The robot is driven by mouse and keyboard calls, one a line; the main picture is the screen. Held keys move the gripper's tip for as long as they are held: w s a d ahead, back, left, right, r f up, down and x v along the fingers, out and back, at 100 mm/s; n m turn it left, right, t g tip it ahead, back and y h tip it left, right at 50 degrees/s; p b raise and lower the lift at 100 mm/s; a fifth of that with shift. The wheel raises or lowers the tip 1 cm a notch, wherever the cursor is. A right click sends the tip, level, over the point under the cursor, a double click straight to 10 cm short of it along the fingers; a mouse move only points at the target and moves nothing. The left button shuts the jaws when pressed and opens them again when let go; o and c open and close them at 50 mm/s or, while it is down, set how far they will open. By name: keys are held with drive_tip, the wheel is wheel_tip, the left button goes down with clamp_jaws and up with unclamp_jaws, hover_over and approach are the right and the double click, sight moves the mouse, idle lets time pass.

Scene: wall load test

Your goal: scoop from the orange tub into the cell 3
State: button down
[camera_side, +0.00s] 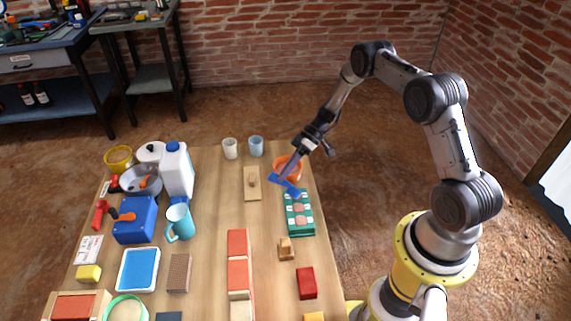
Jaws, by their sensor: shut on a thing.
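The orange tub (296,171) stands near the far right of the wooden table. My gripper (300,149) is above the tub, shut on a blue scoop (284,186) that points down. The scoop's blue end shows in front of the tub and covers part of it. I cannot tell whether it touches the tub or carries anything. A green tray (303,230) with several cells lies just nearer than the tub. Pale pinkish patches show in its cells. Which one is cell 3 cannot be read.
A wooden board with a knob (251,190) lies left of the tub. Two cups, white (230,148) and blue (256,146), stand at the far edge. Red blocks (238,272) form a row nearer. A white jug (178,171) and a teal mug (180,222) stand left.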

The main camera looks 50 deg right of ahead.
sight(269, 178)
drive_tip(key=h, duration=0.1)
drive_tip(key=s+a+h, duration=0.1)
drive_tip(key=a, duration=0.1)
drive_tip(key=shift+s+f+n+g+h, duration=0.15)
drive_tip(key=shift+f+n+g+h, duration=0.15)
drive_tip(key=shift+g+h, duration=0.1)
drive_tip(key=shift+a+h, duration=0.2)
drive_tip(key=shift+h, duration=0.7)
drive_tip(key=shift+w+a+r+h, duration=0.1)
drive_tip(key=shift+w+h, duration=0.1)
drive_tip(key=shift+h, duration=0.5)
drive_tip(key=shift+w+a+r+g+h, duration=0.2)
drive_tip(key=shift+w+h, duration=0.1)
drive_tip(key=shift+h, duration=0.15)
drive_tip(key=shift+w+a+r+g+h, duration=0.1)
drive_tip(key=shift+w+r+h, duration=0.15)
drive_tip(key=shift+h, duration=0.2)
drive_tip(key=shift+w+a+r+n+h, duration=0.15)
drive_tip(key=shift+w+a+r+h, duration=0.25)
drive_tip(key=shift+w+h, duration=0.2)
drive_tip(key=shift+w+a+r+n+h, duration=0.15)
drive_tip(key=shift+w+a+r+h, duration=0.15)
drive_tip(key=shift+w+r+h, duration=0.25)
drive_tip(key=shift+f, duration=0.1)
